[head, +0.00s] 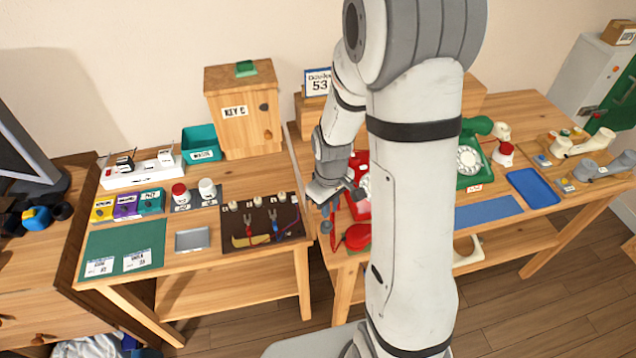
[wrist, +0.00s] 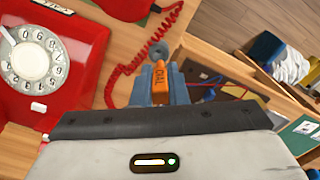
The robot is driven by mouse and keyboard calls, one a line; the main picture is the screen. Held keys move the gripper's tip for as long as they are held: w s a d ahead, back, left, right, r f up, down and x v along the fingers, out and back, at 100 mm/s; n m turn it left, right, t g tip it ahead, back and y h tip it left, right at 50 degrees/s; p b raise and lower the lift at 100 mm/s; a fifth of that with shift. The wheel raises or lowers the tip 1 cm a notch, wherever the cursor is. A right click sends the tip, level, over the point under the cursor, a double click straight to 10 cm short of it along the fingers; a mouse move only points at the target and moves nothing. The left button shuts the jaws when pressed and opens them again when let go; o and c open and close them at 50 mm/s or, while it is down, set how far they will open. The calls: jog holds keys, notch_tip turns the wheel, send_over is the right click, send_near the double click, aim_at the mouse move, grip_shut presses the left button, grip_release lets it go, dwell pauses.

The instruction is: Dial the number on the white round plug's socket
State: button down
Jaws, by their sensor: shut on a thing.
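My gripper (wrist: 160,88) is shut on an orange stick (wrist: 161,80) marked DIAL, with a grey round tip. In the head view my gripper (head: 330,190) hangs just left of the red phone (head: 359,205), partly hidden by my arm. In the wrist view the red phone's white rotary dial (wrist: 30,60) lies to the left, apart from the stick. The red handset (head: 357,237) is off the phone, on the table. A dark board (head: 262,240) holds several pale round pieces and coloured leads. A white round piece (head: 207,188) stands beside a red-topped one. I cannot tell which is the named plug, nor read its socket number.
A green phone (head: 474,160) and a blue tray (head: 533,188) are on the right. A coiled red cord (wrist: 150,50) lies beside the stick. A white power strip (head: 142,175), wooden cabinet (head: 243,108) and green mat (head: 122,250) are on the left table.

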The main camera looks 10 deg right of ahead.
jog(key=shift+w+f, duration=0.1)
jog(key=shift+w, duration=0.25)
jog(key=shift+f+b, duration=1.15)
jog(key=shift+f, duration=0.4)
jog(key=shift+s+f+b, duration=0.1)
jog(key=shift+f+b, duration=0.05)
jog(key=shift+b, duration=0.25)
dwell(0.6)
jog(key=shift+f, duration=0.35)
jog(key=shift+f+b, duration=0.8)
jog(key=shift+b, duration=0.15)
jog(key=c, duration=1.3)
grip_release()
jog(key=shift+r, duration=0.1)
jog(key=shift+c, duration=0.2)
jog(key=shift+r, duration=3.9)
